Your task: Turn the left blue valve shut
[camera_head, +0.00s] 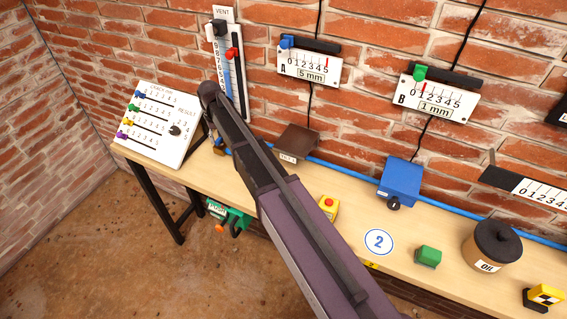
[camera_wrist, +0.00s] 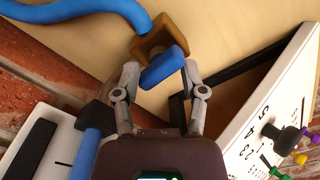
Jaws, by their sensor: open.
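The left blue valve shows in the wrist view as a brown, square body with a short blue handle (camera_wrist: 165,68). A blue hose (camera_wrist: 110,8) joins the body. The handle lies slanted across the picture. My gripper (camera_wrist: 160,73) is open, one finger on each side of the handle's near part. I cannot tell whether either finger touches it. In the head view my arm covers most of the valve and hides the gripper; a bit of the brown body (camera_head: 219,150) shows at the arm's left edge.
A sloped white panel (camera_head: 160,125) with coloured knobs stands just left of the valve. The VENT gauge (camera_head: 228,60) is on the brick wall behind. A brown box (camera_head: 297,141), a blue box (camera_head: 400,180), a green block (camera_head: 428,257) and an OIL pot (camera_head: 492,250) are along the bench to the right.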

